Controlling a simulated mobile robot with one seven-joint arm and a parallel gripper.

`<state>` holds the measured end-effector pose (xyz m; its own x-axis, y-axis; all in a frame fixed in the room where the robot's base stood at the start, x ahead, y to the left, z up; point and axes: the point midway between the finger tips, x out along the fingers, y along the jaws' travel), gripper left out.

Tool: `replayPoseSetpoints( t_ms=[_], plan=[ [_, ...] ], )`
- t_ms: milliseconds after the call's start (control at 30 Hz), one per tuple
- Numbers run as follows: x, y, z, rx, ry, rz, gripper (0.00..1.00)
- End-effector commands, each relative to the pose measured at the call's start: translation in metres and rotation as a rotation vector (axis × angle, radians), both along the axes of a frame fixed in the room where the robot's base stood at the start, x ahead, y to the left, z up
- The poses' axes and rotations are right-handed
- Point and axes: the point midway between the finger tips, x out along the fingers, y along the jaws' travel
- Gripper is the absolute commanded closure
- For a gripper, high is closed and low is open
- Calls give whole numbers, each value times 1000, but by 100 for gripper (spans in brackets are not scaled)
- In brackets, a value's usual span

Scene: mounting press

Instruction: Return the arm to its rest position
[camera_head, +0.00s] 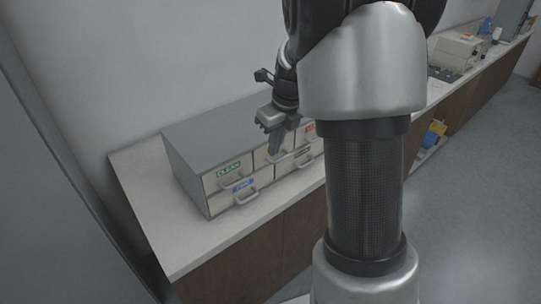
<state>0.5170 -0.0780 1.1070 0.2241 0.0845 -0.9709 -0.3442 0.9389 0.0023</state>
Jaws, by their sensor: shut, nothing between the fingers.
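My arm (366,190) rises through the middle right of the head view, with a silver and black mesh column section and a dark bent joint at the top. My gripper (273,152) hangs down in front of the drawer cabinet, near its upper middle drawer. It is shut, with its fingers together and nothing held. I cannot tell whether the fingertips touch the drawer front. My arm hides the right part of the cabinet.
A grey drawer cabinet (190,150) with labelled drawers, one marked CLEAN (228,170), stands on a white counter (150,222) against the wall. A beige machine (457,51) stands farther along the counter. Open floor (470,220) lies at the right.

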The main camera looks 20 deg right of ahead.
Motion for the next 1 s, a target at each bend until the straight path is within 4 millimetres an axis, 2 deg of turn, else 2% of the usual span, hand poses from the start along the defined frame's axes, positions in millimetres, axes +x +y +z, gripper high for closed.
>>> replayPoseSetpoints(
  t_ms=[100,300,367,433,567,700,867,1000],
  plan=[
    [-2,-1,11,0,0,1,100],
    [-5,0,18,-4,-5,21,100],
    [-10,3,25,-13,-17,78,100],
    [-21,10,41,-40,-44,208,100],
    [-57,31,81,-140,-124,614,100],
    [-108,53,118,-313,-214,1142,100],
    [-167,70,144,-562,-274,1734,100],
    [-210,77,151,-782,-263,2179,100]
  ],
)
